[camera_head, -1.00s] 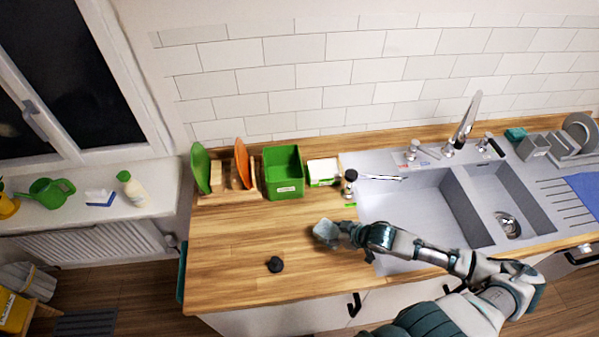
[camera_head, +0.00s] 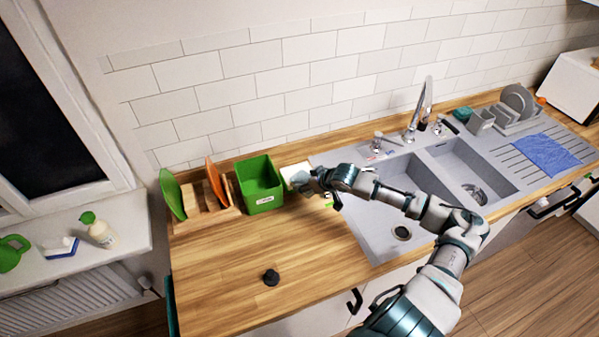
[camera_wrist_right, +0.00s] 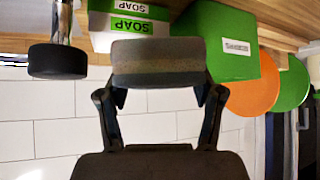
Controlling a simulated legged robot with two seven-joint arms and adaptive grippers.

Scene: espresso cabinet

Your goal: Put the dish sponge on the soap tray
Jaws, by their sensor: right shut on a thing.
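My right gripper (camera_head: 312,184) is shut on the dish sponge (camera_wrist_right: 155,63), a grey block held between both fingertips in the wrist view. In the head view the sponge (camera_head: 301,180) is a small grey-blue patch at the gripper's tip, partly hidden by the hand. The soap tray (camera_head: 292,170) is a small white box at the back of the counter, right of the green box. In the wrist view the tray (camera_wrist_right: 100,40), with SOAP labels, is partly hidden behind the sponge. I cannot tell whether sponge and tray touch. My left gripper is not in view.
The green box (camera_head: 260,187) stands just left of the tray, beside a wooden rack with green and orange plates (camera_head: 213,180). A black round knob (camera_head: 271,277) lies on the open wooden counter. The sink (camera_head: 395,190) is to the right. A dark cylinder (camera_wrist_right: 58,62) shows close by in the wrist view.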

